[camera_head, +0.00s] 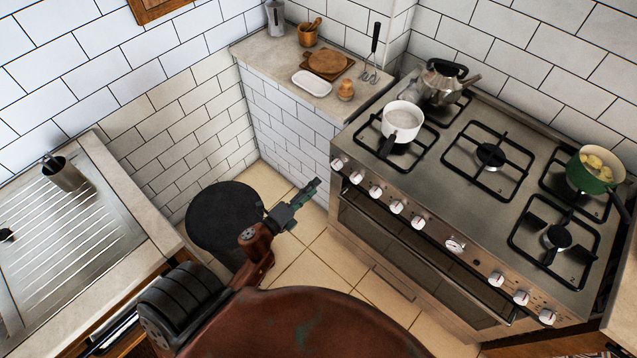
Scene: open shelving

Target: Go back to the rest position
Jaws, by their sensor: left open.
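My left gripper (308,192) is in the middle of the view, at the end of my reddish-brown arm. It points up and to the right, over the tiled floor in front of the stove's left corner. Its jaws are open, and I see nothing between them. It is apart from the stove (462,222) and the counter. I cannot make out my right gripper in this view.
The stove carries a white pot (402,121), a metal kettle (443,82) and a green pot (590,172). A small counter (268,54) holds a white dish (312,82) and boards. A sink counter (60,235) stands left. A round black bin (222,222) stands on the floor.

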